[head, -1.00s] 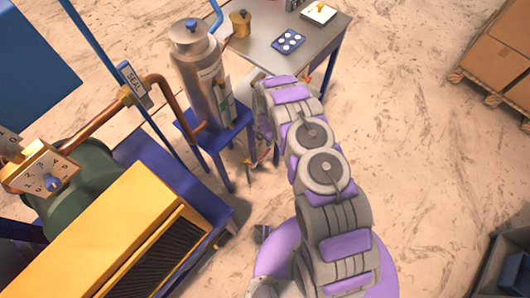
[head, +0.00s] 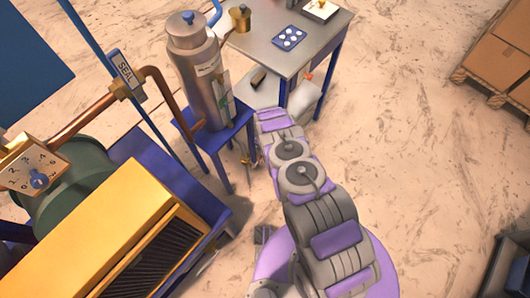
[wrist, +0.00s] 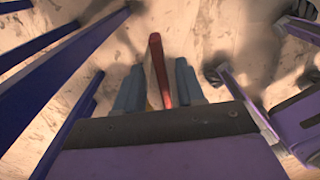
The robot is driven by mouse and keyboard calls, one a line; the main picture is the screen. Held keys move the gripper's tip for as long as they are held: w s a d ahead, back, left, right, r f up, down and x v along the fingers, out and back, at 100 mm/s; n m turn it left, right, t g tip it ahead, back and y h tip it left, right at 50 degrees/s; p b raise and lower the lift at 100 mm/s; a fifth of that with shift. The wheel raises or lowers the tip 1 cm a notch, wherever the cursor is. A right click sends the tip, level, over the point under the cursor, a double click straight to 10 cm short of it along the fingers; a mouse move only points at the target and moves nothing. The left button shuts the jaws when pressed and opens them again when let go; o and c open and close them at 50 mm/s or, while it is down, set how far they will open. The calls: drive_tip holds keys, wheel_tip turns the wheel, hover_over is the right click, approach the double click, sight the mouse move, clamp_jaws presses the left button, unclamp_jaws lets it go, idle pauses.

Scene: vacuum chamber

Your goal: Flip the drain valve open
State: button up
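In the wrist view a red lever (wrist: 159,68), which looks like the drain valve's handle, stands between the two blue-grey fingers of my gripper (wrist: 160,82). The fingers are apart, with a narrow gap seen on each side of the lever. I cannot tell whether either finger touches it. A bit of brass shows beside the lever's lower part; the rest of the valve is hidden by my gripper. In the head view a small brass-coloured part (head: 247,162) shows low beside the blue stand (head: 215,144). My gripper's fingers are not clear there.
A silver canister (head: 205,75) stands on the blue stand, with a copper pipe (head: 160,90) to its left. A grey table (head: 270,50) is behind. Open floor (head: 420,150) lies to the right.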

drive_tip(key=shift+f, duration=0.1)
drive_tip(key=shift+c, duration=0.3)
clamp_jaws()
idle(0.4)
